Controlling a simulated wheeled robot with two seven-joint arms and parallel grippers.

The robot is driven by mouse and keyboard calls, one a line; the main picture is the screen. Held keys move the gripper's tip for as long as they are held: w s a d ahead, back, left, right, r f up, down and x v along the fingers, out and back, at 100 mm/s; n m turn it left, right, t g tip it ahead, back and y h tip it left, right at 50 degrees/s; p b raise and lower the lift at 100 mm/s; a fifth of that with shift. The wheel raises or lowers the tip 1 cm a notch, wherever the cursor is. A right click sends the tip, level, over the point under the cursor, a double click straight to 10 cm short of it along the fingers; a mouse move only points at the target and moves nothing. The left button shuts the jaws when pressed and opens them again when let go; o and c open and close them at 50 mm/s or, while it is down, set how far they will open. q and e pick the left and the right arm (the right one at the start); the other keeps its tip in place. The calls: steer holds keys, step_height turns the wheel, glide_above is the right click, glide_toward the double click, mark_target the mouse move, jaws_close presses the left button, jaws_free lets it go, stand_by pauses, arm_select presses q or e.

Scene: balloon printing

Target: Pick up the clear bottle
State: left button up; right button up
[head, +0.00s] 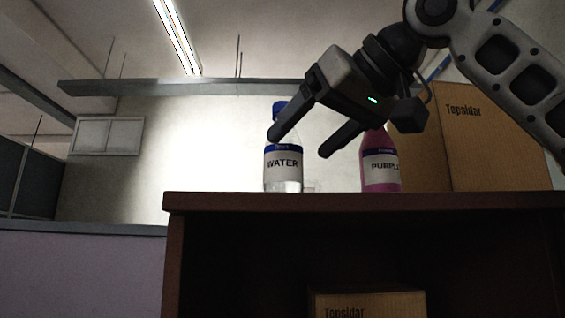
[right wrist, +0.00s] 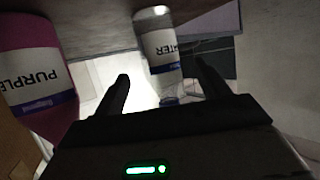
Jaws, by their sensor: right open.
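The clear bottle (head: 284,172) has a blue cap and a white label reading WATER. It stands upright on the dark wooden shelf top (head: 350,201) in the head view. My right gripper (head: 298,146) is open, and its left finger overlaps the bottle's upper part in the head view. In the right wrist view the bottle (right wrist: 161,50) appears upside down beyond the fingertips of the gripper (right wrist: 160,84), toward the right finger. No grip on it shows. My left gripper is not in view.
A purple bottle (head: 381,172) labelled PURPLE stands on the shelf top to the right; it also shows at the left of the right wrist view (right wrist: 38,80). Cardboard boxes (head: 480,150) stand behind it. Another box (head: 368,304) sits inside the shelf below. The shelf top left of the clear bottle is free.

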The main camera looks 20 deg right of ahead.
mark_target(276, 165)
steer(key=p+x, duration=0.1)
steer(key=x, duration=0.6)
steer(key=shift+w+a, duration=0.2)
steer(key=shift+w, duration=0.15)
steer(key=c, duration=1.1)
steer(key=shift+r, duration=0.1)
